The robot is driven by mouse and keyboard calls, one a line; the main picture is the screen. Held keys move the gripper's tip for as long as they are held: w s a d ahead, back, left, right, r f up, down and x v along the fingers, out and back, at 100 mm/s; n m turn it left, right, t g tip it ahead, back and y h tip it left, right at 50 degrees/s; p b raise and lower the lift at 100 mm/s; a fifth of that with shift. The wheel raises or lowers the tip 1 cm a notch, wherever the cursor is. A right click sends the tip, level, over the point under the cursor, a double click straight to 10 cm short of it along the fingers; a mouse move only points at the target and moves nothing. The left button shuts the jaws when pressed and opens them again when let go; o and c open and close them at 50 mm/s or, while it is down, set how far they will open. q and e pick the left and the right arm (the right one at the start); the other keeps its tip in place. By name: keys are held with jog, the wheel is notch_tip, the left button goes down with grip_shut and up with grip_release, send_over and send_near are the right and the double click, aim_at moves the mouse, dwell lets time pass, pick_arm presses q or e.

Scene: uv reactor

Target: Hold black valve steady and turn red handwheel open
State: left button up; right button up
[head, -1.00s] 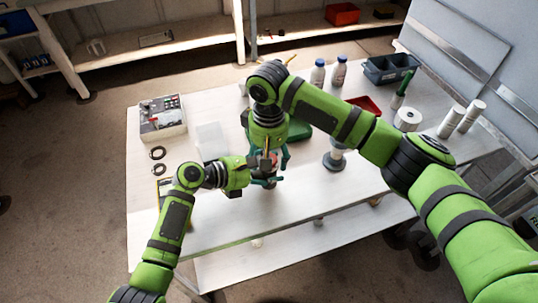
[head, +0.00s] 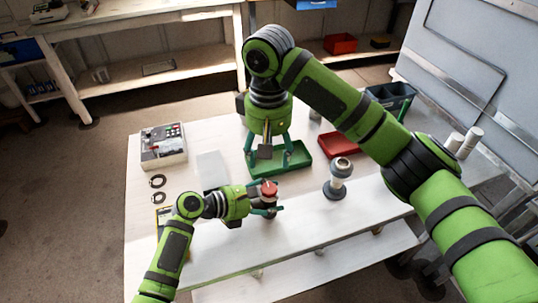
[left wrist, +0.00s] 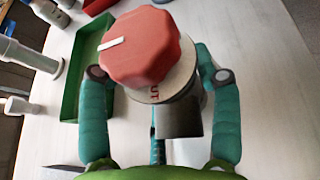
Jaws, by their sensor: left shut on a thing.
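The red handwheel (head: 269,188) sits on top of the valve near the table's front edge. In the left wrist view the handwheel (left wrist: 150,50) has a white mark toward its left side, above a pale collar with partly hidden lettering. The dark valve body (left wrist: 180,118) shows below it. My left gripper (head: 268,211) is shut on the valve from the left, its teal fingers on either side; its fingertips also show in the left wrist view (left wrist: 160,75). My right gripper (head: 270,164) is open and empty, raised behind the handwheel and apart from it, in front of the green tray.
The green tray (head: 264,172) and a red tray (head: 334,149) lie behind the valve. A grey flanged post (head: 337,182) stands to the right. A control box (head: 163,147) and two black rings (head: 157,189) are at the left. The table front right is clear.

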pick_arm(q)
jog(key=shift+s+a+f, duration=0.1)
jog(key=shift+f, duration=0.2)
jog(key=o, duration=1.5)
jog(key=shift+r, duration=0.2)
